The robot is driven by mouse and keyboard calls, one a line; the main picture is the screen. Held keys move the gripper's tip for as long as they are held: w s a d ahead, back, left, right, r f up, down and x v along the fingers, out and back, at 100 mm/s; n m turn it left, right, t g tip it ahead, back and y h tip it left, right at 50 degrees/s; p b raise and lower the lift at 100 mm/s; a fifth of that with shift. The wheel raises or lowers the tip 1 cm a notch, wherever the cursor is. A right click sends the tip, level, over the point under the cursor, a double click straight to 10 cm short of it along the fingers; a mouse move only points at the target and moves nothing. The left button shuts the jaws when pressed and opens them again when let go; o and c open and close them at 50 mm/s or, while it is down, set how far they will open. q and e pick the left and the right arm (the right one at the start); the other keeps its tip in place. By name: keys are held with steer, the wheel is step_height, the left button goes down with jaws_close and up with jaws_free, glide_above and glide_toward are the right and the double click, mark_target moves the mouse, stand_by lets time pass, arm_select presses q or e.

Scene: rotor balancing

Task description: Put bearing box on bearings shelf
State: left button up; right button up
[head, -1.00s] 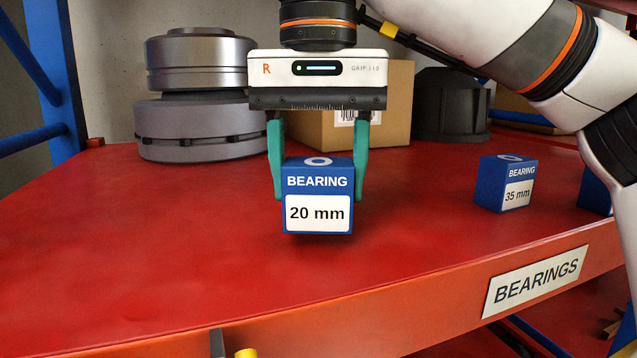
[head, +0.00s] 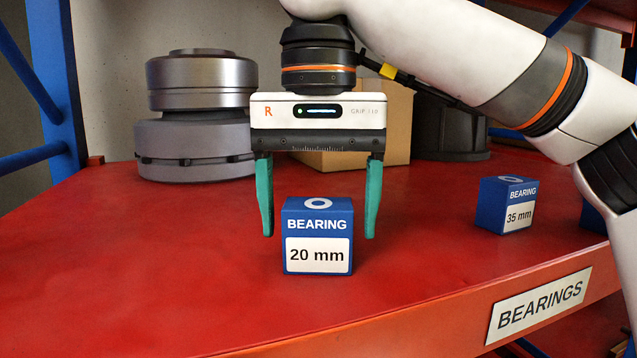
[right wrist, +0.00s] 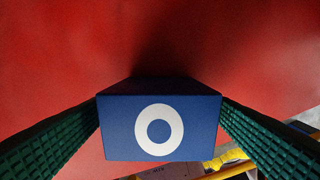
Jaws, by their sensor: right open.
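The blue bearing box marked 20 mm (head: 318,236) stands upright on the red bearings shelf (head: 180,270), behind the BEARINGS label (head: 538,305). My right gripper (head: 320,236) is open above and around it, with one green finger on each side. In the head view a gap shows between each finger and the box. The right wrist view shows the box top with its white ring (right wrist: 159,130) between the two fingers. My left gripper is not in view.
A blue 35 mm bearing box (head: 506,205) stands to the right, with another blue box partly hidden behind my arm. Grey metal rotor parts (head: 196,115), a cardboard box (head: 398,120) and a dark round part (head: 452,130) stand at the back. The shelf's left side is clear.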

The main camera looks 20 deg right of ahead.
mark_target(318, 204)
steer(key=shift+s+r, duration=0.1)
steer(key=shift+r, duration=3.55)
